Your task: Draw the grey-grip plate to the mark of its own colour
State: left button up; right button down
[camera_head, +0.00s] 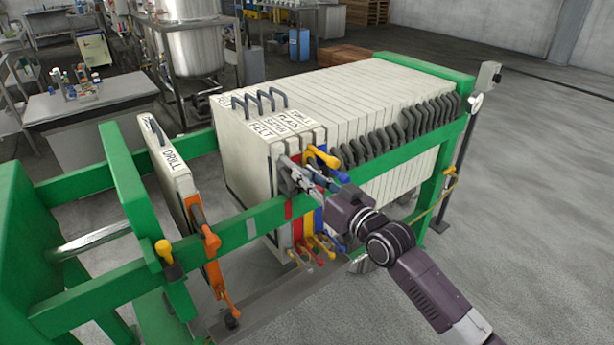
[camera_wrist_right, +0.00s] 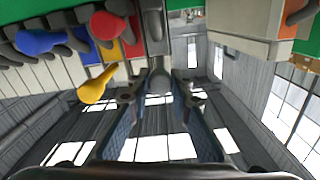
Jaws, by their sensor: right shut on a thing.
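The grey-grip plate, labelled FELT (camera_head: 245,155), stands at the left end of the plate stack, touching the plates behind it. My right gripper (camera_head: 292,172) reaches the near side of the rail and is shut on its grey grip; in the right wrist view the grey grip (camera_wrist_right: 157,82) lies between the two fingers. A grey mark (camera_head: 250,228) is on the green near rail (camera_head: 225,238), left of the plate, with bare rail between them. My left gripper is not in view.
A red mark (camera_head: 288,210) is on the rail to the right. Yellow (camera_wrist_right: 97,85), red (camera_wrist_right: 108,26) and blue (camera_wrist_right: 40,42) grips sit close beside my right gripper.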

jog(key=shift+s+a+p, duration=0.25)
jog(key=shift+a+p, duration=0.05)
jog(key=shift+a, duration=0.05)
jog(key=s+a+p, duration=0.6)
jog(key=s+a, duration=0.1)
jog(key=a, duration=0.3)
jog(key=shift+s+f, duration=0.15)
jog(key=c, duration=1.7)
grip_release()
jog(key=shift+c, duration=0.2)
jog(key=shift+d, duration=0.1)
jog(key=v, duration=1.2)
